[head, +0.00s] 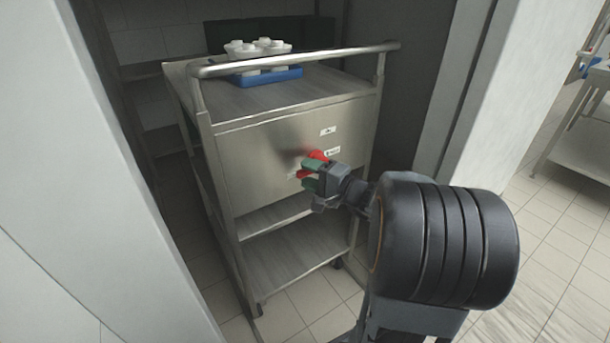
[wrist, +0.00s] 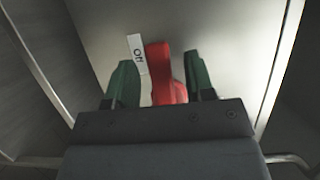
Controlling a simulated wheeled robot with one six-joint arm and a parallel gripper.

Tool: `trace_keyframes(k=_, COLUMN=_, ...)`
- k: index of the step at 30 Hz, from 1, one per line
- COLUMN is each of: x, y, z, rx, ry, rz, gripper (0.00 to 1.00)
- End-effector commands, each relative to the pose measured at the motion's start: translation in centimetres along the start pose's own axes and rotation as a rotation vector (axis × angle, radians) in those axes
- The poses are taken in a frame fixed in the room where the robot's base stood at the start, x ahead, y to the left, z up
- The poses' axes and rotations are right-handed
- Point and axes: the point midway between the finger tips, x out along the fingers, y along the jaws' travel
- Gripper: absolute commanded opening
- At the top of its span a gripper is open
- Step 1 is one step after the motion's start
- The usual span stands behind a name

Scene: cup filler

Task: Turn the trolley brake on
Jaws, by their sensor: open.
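The steel trolley (head: 262,135) stands in a narrow bay, its front panel facing me. A red brake handle (head: 317,156) sits on that panel and shows larger in the wrist view (wrist: 164,75). A white label reading "Off" (wrist: 138,55) is just left of the handle in the wrist view. My gripper (head: 308,175) is at the panel with its green fingers open. In the wrist view the handle stands between the two fingers, nearer the right one, with gaps showing on both sides. In the head view the fingers hide part of the handle.
A blue tray (head: 268,76) with several white cups (head: 257,47) is on the trolley top, behind the push bar (head: 300,58). Pale walls (head: 130,170) flank the bay closely. Tiled floor (head: 530,225) is open at the right, before another table (head: 585,150).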

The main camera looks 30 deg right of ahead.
Motion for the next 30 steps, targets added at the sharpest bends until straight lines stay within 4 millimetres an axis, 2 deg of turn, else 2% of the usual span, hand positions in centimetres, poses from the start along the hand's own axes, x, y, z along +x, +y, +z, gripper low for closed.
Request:
trace_keyframes(k=6, x=1.3, y=0.0, z=0.1, rx=0.0, ry=-0.001, rz=0.0, gripper=0.49)
trace_keyframes(k=16, x=1.5, y=0.0, z=0.0, rx=0.001, ry=0.0, rz=0.0, gripper=0.49)
trace_keyframes(k=30, x=1.5, y=0.0, z=0.0, rx=0.001, ry=0.0, rz=0.0, gripper=0.04)
